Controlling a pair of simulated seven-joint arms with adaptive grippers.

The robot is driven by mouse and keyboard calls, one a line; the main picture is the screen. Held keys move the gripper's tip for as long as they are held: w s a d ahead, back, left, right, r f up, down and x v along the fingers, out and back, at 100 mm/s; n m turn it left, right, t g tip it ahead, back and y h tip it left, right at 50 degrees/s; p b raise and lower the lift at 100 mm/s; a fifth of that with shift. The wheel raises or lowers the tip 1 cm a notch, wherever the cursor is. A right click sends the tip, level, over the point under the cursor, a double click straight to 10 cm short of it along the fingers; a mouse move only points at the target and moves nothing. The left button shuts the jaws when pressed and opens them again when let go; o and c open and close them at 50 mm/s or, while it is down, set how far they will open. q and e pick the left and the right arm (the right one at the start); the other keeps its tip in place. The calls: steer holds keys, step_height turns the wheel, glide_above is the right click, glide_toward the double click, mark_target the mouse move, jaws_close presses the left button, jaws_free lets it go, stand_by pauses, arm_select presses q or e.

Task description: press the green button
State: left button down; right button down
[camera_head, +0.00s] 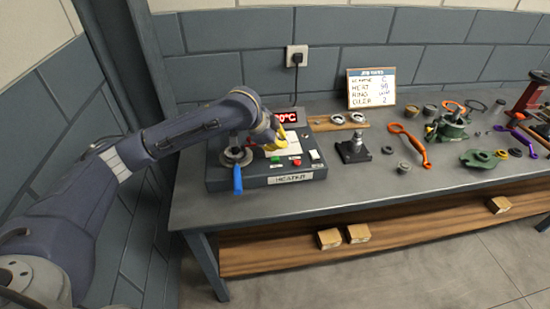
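The green button (276,160) sits on the front part of the dark box labelled HEATER (222,180). A red button (296,162) is just to its right. My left gripper (275,143) has yellow fingers and is over the box, close above and behind the green button in the picture. A gap between its fingertips and the button seems to show, but I cannot tell its height. Whether the fingers are open or shut is too small to make out. My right gripper is not in view.
A blue-handled lever (237,178) stands left of the buttons, and a white switch (314,155) to their right. A red display (287,115) is behind. A black stand (353,150), an orange tool (410,142) and green parts (447,127) lie further right on the bench.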

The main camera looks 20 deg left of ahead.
arm_select(q)
steer(key=shift+f, duration=1.2)
steer(key=shift+f, duration=1)
stand_by(1.6)
steer(key=shift+r, duration=1)
steer(key=shift+r, duration=2.5)
